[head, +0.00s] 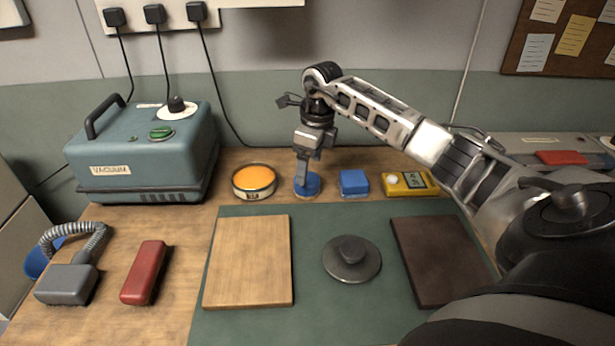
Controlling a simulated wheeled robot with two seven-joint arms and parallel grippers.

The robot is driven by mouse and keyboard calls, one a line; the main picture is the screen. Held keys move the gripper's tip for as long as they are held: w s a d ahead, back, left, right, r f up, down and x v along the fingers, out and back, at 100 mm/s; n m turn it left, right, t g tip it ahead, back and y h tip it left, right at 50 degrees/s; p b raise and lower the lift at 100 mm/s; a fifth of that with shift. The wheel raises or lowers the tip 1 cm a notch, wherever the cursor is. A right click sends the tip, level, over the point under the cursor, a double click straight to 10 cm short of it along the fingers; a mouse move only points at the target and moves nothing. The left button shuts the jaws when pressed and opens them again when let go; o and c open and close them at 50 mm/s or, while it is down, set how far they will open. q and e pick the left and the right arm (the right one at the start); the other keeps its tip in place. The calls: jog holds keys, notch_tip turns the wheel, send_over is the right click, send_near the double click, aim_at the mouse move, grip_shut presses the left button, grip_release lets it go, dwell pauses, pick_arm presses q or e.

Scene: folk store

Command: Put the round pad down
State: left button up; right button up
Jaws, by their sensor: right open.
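The blue round pad (314,186) rests on the wooden table at the back, just behind the green mat. My right gripper (302,181) points down over it, with its fingertips at the pad's left part. The jaws are open, though the fingers overlap the pad in this view and I cannot tell whether they touch it. Part of the pad is hidden behind the fingers. My left gripper is not in view.
An orange-topped round tin (254,181) stands left of the pad, and a blue square block (354,182) and a yellow meter (405,184) stand right. The green mat (307,296) holds a light board (248,262), a grey knobbed disc (351,262) and a dark board (440,260). A vacuum unit (140,165) stands back left.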

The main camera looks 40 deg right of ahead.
aim_at(313, 180)
notch_tip(313, 180, up, 7)
jog(key=shift+s+d, duration=0.15)
jog(key=shift+s, duration=0.2)
jog(key=shift+f, duration=0.15)
